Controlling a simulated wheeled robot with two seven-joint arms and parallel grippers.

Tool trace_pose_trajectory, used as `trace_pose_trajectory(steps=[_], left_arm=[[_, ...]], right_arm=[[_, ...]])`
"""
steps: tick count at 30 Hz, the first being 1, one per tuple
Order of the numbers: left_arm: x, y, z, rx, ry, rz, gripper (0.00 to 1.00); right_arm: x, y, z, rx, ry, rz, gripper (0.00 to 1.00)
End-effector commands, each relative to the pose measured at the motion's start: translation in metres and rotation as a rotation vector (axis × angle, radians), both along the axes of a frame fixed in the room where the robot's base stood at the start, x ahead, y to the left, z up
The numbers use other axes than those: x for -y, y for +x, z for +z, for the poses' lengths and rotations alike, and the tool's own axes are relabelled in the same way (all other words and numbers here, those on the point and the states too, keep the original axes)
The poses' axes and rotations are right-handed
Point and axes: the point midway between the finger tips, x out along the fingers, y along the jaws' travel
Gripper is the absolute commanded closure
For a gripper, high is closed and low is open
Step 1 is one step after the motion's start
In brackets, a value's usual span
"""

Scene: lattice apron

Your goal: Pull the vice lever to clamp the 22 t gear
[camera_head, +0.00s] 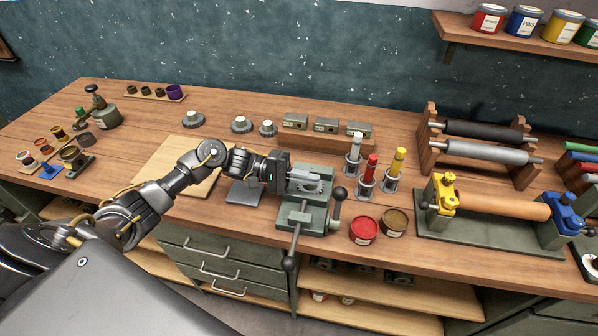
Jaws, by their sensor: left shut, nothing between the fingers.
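The grey-green vice (318,217) stands at the front middle of the bench. A dark lever with a ball end (290,262) hangs down from its front, past the bench edge. A second dark handle with a ball knob (339,194) stands on its right side. A grey toothed gear (312,187) shows at the vice jaws, partly hidden; its tooth count cannot be read. My left gripper (314,176) is shut and empty, with its fingers over the jaws, next to the gear. Whether it touches the gear, I cannot tell. My right gripper is out of view.
A wooden board (176,168) and a small grey plate (244,192) lie left of the vice. A red tin (363,230) and a brown tin (394,223) stand close on its right. Upright tubes (368,178) stand behind them. Loose gears (241,124) lie farther back.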

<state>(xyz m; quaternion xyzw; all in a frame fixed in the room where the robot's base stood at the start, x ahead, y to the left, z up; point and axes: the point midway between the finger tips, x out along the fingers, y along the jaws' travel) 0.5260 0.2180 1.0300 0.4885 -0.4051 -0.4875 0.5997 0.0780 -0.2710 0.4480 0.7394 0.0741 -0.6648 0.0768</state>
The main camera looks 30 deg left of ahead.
Motion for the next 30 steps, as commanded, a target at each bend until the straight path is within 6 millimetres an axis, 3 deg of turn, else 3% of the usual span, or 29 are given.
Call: trace_pose_trajectory(steps=[3, 9, 30], left_arm=[[0.021, 0.004, 0.004, 0.0, -0.002, -0.002, 1.0], [0.043, 0.009, 0.002, 0.0, -0.001, 0.0, 1.0], [0.061, 0.011, 0.002, 0.032, 0.007, -0.018, 1.0]], right_arm=[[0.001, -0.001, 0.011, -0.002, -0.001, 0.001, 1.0], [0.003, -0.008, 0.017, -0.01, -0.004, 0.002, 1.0], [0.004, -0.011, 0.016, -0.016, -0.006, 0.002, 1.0]])
